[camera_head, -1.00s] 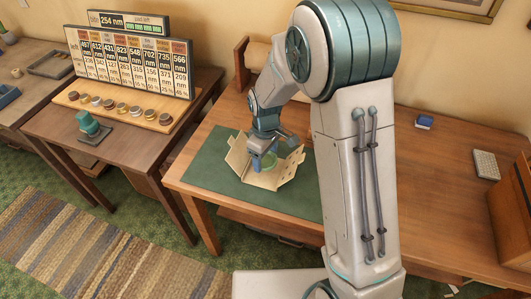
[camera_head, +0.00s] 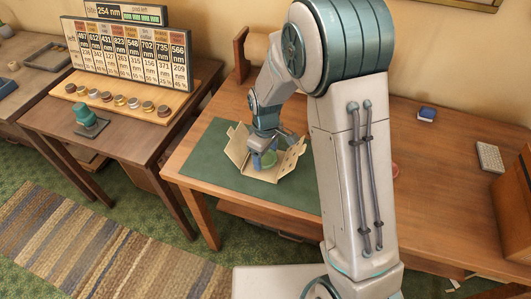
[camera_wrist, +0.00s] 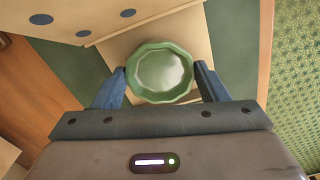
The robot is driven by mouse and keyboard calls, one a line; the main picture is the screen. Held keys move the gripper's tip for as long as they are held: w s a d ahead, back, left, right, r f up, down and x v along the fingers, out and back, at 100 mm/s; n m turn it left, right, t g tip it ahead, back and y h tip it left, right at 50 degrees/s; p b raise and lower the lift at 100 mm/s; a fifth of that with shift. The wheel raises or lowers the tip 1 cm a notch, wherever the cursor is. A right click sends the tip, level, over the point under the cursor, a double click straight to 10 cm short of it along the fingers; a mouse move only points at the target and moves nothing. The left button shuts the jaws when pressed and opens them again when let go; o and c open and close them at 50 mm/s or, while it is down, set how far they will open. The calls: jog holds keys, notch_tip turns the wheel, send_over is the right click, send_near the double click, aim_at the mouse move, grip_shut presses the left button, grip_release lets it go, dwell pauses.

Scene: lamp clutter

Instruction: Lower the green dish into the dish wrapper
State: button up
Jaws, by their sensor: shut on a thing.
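The green dish (camera_wrist: 160,72) is round with a faceted rim and sits between the two fingers of my gripper (camera_wrist: 160,88) in the wrist view. My gripper is shut on it. In the head view the dish (camera_head: 268,158) shows beside my gripper (camera_head: 258,160), inside the open cardboard dish wrapper (camera_head: 262,176). The wrapper's flaps stand spread outward around it. In the wrist view the wrapper's tan cardboard (camera_wrist: 118,50) lies under and beside the dish. I cannot tell whether the dish touches the wrapper's bottom.
The wrapper lies on a green mat (camera_head: 207,165) on the wooden table (camera_head: 440,215). A blue box (camera_head: 427,114) and a pale keypad-like block (camera_head: 490,157) are at the right. A side table at the left holds a row of round pieces (camera_head: 115,98) and a teal object (camera_head: 86,116).

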aim_at(265, 157)
jog(key=shift+f+b, duration=0.4)
jog(key=shift+f, duration=0.15)
jog(key=o, duration=0.9)
jog(key=shift+r+p, duration=4.45)
jog(key=shift+r, duration=2.1)
